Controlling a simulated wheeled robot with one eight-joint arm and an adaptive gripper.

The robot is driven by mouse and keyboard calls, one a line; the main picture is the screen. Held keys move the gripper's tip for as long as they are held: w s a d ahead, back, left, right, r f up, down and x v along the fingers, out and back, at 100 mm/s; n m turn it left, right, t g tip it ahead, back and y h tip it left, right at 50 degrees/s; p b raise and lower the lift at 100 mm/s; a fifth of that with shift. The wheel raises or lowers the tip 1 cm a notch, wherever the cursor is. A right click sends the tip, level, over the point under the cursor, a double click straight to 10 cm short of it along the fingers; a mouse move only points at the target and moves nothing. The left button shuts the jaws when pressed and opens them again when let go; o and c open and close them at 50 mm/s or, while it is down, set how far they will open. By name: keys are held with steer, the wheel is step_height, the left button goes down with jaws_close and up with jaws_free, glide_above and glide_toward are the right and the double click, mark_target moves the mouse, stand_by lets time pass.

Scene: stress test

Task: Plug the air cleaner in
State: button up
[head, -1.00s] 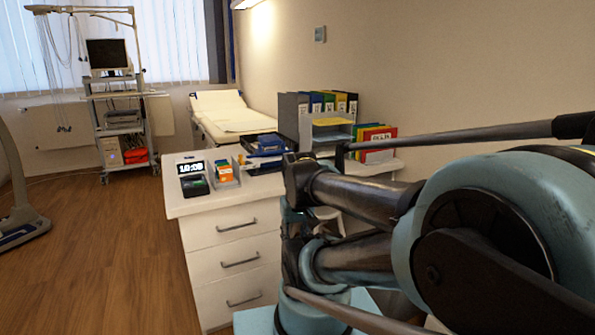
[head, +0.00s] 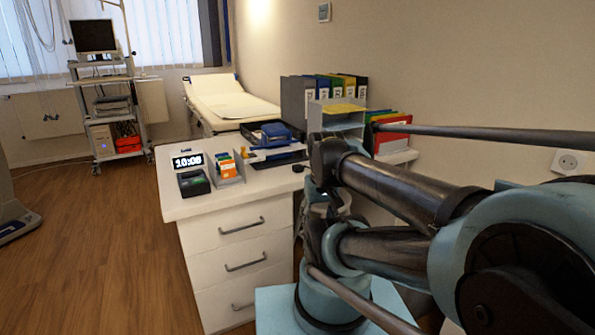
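A white wall socket (head: 568,162) with a round recess is on the beige wall at the right edge of the head view, above my arm. I cannot make out an air cleaner, its cord or its plug in this view. My folded arm fills the lower right and hides the floor and the foot of the wall there. My gripper itself does not show.
A white desk (head: 187,212) with drawers stands left of my arm, bearing a digital clock (head: 187,161), a card holder (head: 228,170) and folders. Behind are an examination couch (head: 232,103) and an equipment trolley (head: 102,88). Wooden floor (head: 105,250) is clear at left.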

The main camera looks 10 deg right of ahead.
steer(key=w+r+m, duration=0.4)
steer(key=w+r, duration=0.2)
steer(key=w, duration=0.5)
steer(key=w+r+m+g, duration=0.1)
steer(key=w+r+m, duration=0.4)
steer(key=w, duration=0.7)
steer(key=w+r+m+g, duration=0.1)
steer(key=w+r+m, duration=0.4)
steer(key=w+r, duration=0.4)
steer(key=w, duration=0.3)
steer(key=shift+w, duration=0.2)
glide_above(298, 165)
steer(key=f, duration=1.1)
steer(key=shift+w+a, duration=0.1)
steer(key=shift+w, duration=0.1)
steer(key=shift+f, duration=0.55)
steer(key=shift+s+f, duration=0.15)
steer(key=shift+f, duration=1.15)
steer(key=shift+s+f, duration=0.1)
steer(key=shift+f, duration=1.2)
